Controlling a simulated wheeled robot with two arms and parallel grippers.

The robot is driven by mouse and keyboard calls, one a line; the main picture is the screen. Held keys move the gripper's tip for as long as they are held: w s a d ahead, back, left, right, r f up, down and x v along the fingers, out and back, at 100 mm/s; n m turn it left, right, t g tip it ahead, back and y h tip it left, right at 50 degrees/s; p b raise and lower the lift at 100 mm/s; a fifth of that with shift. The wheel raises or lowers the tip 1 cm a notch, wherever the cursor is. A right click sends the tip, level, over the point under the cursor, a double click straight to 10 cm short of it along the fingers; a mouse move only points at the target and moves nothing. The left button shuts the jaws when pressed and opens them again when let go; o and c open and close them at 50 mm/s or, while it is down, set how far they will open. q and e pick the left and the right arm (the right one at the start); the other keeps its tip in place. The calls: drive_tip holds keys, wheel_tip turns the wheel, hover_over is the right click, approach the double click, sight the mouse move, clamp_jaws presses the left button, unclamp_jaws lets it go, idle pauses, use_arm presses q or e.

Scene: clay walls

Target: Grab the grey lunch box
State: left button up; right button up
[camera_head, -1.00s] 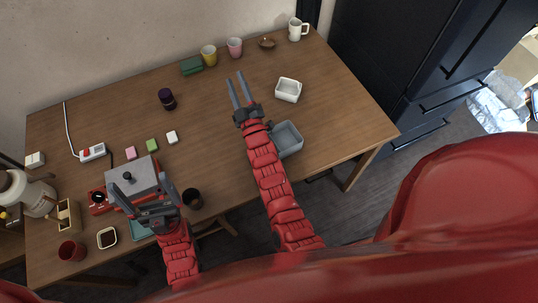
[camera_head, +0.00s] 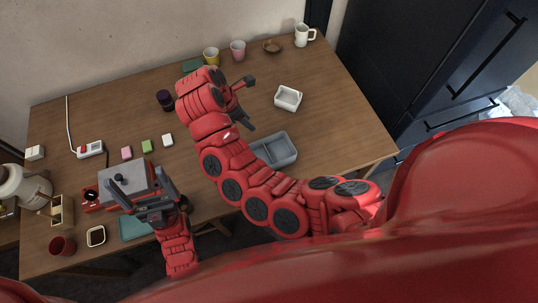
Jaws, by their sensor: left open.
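The grey lunch box (camera_head: 285,148) is an open, shallow tray with a divider, on the right half of the wooden table. My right forearm covers its left and near side. My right gripper (camera_head: 246,103) is open and empty, above the table to the upper left of the lunch box. Its fingers point right, toward the white square bowl. My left gripper (camera_head: 143,190) is open, over the near edge of a grey and red appliance at the left; whether it touches it I cannot tell.
A white square bowl (camera_head: 288,98) stands behind the lunch box. Mugs (camera_head: 238,50) and a brown dish (camera_head: 272,47) line the back edge. A dark jar (camera_head: 165,100) is left of my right arm. The grey and red appliance (camera_head: 124,180) stands left. The table's right end is clear.

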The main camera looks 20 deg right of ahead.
drive_tip(key=b+x, duration=0.2)
drive_tip(key=x, duration=1)
drive_tip(key=shift+s+f, duration=0.15)
drive_tip(key=shift+f, duration=0.15)
drive_tip(key=shift+a+p+x, duration=0.2)
drive_tip(key=shift+p+x, duration=0.25)
drive_tip(key=shift+x, duration=1.75)
drive_tip(key=shift+s, duration=0.1)
clamp_jaws()
